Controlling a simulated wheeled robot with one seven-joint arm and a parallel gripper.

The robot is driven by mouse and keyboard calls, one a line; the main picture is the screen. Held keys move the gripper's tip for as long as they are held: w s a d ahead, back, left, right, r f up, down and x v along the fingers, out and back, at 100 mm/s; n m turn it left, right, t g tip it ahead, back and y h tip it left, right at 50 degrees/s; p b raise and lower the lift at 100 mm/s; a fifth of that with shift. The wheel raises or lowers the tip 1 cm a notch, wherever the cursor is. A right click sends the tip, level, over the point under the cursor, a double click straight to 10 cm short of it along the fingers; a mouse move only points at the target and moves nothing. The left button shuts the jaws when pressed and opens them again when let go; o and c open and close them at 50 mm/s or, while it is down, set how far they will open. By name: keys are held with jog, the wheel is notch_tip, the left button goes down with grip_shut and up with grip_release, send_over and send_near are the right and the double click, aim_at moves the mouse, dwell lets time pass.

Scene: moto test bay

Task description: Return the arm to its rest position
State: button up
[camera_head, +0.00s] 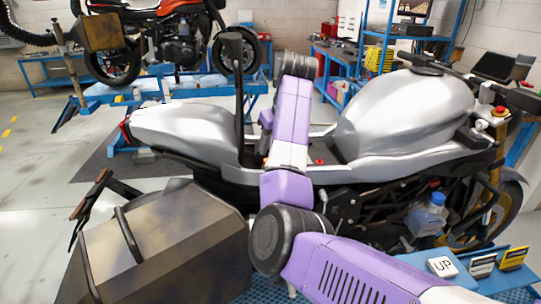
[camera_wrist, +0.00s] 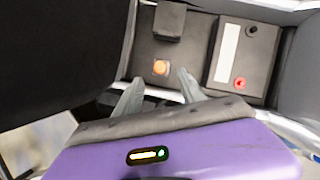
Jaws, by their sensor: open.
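My gripper (camera_wrist: 159,90) shows in the wrist view with its two grey fingers apart and nothing between them. Its fingertips point into a recess of the silver motorcycle (camera_head: 405,110), just short of an orange round button (camera_wrist: 161,67). I cannot tell whether they touch anything. My purple arm reaches from the lower right, bends, and rises in front of the motorcycle's middle in the head view. There, the gripper is mostly hidden behind the arm.
The recess also holds a dark block (camera_wrist: 169,22) and a dark box (camera_wrist: 238,55) with a red button (camera_wrist: 239,83). A brown side case (camera_head: 170,250) stands at lower left. Open floor lies left.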

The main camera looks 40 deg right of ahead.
jog(key=shift+s+a+r, duration=0.1)
jog(key=shift+s+r, duration=0.05)
jog(key=shift+r, duration=0.3)
